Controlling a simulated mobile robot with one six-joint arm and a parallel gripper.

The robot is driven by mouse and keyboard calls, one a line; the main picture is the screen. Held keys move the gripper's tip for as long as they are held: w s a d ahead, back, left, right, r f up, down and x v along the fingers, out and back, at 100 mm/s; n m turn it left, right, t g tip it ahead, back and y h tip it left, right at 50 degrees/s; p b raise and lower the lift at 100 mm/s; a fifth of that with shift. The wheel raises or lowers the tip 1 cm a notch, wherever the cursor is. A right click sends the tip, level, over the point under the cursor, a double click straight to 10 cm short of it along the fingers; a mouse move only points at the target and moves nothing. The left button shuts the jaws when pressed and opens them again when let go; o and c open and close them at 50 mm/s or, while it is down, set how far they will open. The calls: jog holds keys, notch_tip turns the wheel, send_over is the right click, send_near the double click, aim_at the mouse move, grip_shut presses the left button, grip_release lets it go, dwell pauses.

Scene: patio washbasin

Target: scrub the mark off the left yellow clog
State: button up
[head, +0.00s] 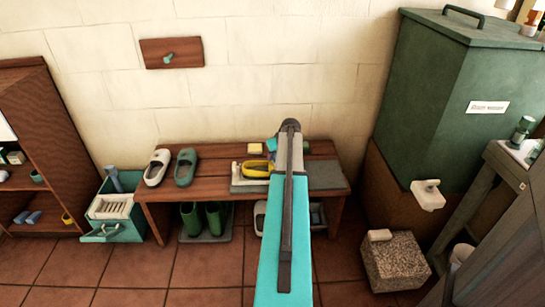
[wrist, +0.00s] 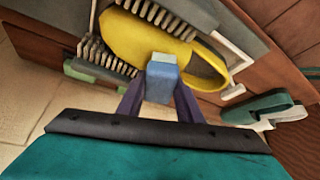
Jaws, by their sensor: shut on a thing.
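A yellow clog (head: 257,168) sits on the bench in the head view, at a grey mat (head: 325,175). In the wrist view the yellow clog (wrist: 145,38) lies beside grey bristle strips (wrist: 105,55), its opening toward the right. My gripper (wrist: 160,92) is shut on a blue block (wrist: 162,75), held in front of the clog; I cannot tell if the block touches it. In the head view my arm hides part of the clog's surroundings, and the fingers are not clear. I see no mark on the visible part of the clog.
A white clog (head: 157,167) and a green clog (head: 185,167) stand left on the wooden bench (head: 215,165). Green boots (head: 203,217) stand below. A green bin (head: 440,90) and stone block (head: 397,262) are right; a crate (head: 113,212) is left.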

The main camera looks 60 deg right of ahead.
jog(key=shift+s+d, duration=0.55)
jog(key=shift+s, duration=0.25)
jog(key=shift+w+a, duration=0.1)
jog(key=shift+w, duration=0.1)
jog(key=shift+w+a, duration=0.3)
jog(key=shift+w, duration=0.15)
jog(key=shift+w+a+f, duration=0.15)
jog(key=shift+w+a, duration=0.4)
jog(key=shift+w, duration=0.1)
jog(key=shift+s, duration=0.1)
jog(key=shift+s+d+p, duration=0.4)
jog(key=shift+s+d, duration=0.55)
jog(key=shift+s, duration=0.25)
jog(key=shift+w, duration=0.15)
